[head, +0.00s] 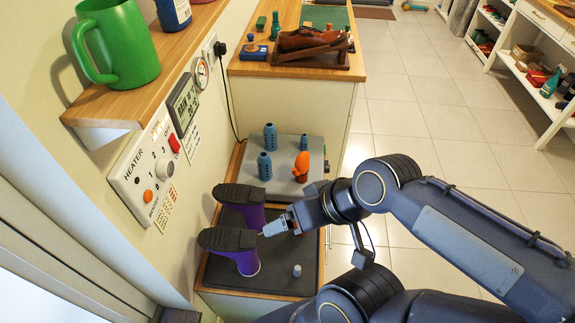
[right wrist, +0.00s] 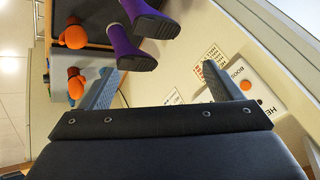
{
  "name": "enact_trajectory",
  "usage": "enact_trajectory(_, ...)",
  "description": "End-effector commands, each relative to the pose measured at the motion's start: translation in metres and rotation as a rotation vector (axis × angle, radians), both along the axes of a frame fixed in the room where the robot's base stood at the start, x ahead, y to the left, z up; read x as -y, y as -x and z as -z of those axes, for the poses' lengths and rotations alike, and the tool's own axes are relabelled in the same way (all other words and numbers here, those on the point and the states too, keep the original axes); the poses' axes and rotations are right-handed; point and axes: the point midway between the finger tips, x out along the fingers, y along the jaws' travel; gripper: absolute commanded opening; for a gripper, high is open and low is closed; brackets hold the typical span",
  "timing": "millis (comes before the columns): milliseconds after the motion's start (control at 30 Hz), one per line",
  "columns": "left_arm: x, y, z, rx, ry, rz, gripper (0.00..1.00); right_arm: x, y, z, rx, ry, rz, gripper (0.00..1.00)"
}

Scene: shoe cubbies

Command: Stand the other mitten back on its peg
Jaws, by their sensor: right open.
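One orange mitten (head: 301,167) stands upright on the grey plate (head: 287,190) among blue ribbed pegs (head: 264,166). It also shows in the right wrist view (right wrist: 76,84). Another orange mitten (right wrist: 73,37) is by the dark mat in the right wrist view; in the head view it is mostly hidden behind my right gripper. My right gripper (head: 272,229) is beside the purple boots, above the dark mat (head: 262,283). Its fingers (right wrist: 160,82) are apart with nothing between them. My left gripper is not in view.
Two purple boots (head: 247,262) stand soles-up on the mat, close to my right gripper. A short grey peg (head: 297,270) is at the mat's front right. The wall holds a heater panel (head: 150,170) and a shelf with a green mug (head: 118,42).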

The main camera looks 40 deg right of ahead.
Motion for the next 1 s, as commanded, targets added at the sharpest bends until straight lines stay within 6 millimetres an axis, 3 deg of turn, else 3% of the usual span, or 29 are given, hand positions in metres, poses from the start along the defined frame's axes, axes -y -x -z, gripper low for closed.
enact_trajectory(367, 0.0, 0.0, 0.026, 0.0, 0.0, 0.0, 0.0, 0.032, -0.038, 0.025, 0.044, 0.099, 0.078, 0.85)
enact_trajectory(667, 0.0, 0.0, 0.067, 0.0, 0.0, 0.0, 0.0, 0.086, -0.1, 0.07, 0.129, 0.256, 0.159, 0.85)
enact_trajectory(767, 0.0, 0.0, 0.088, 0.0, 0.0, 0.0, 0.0, 0.113, -0.129, 0.096, 0.175, 0.32, 0.178, 0.85)
enact_trajectory(867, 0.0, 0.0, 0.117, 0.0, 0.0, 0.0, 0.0, 0.145, -0.164, 0.136, 0.237, 0.387, 0.186, 0.85)
enact_trajectory(1000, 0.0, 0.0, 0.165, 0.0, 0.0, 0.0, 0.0, 0.196, -0.218, 0.215, 0.376, 0.453, 0.171, 0.85)
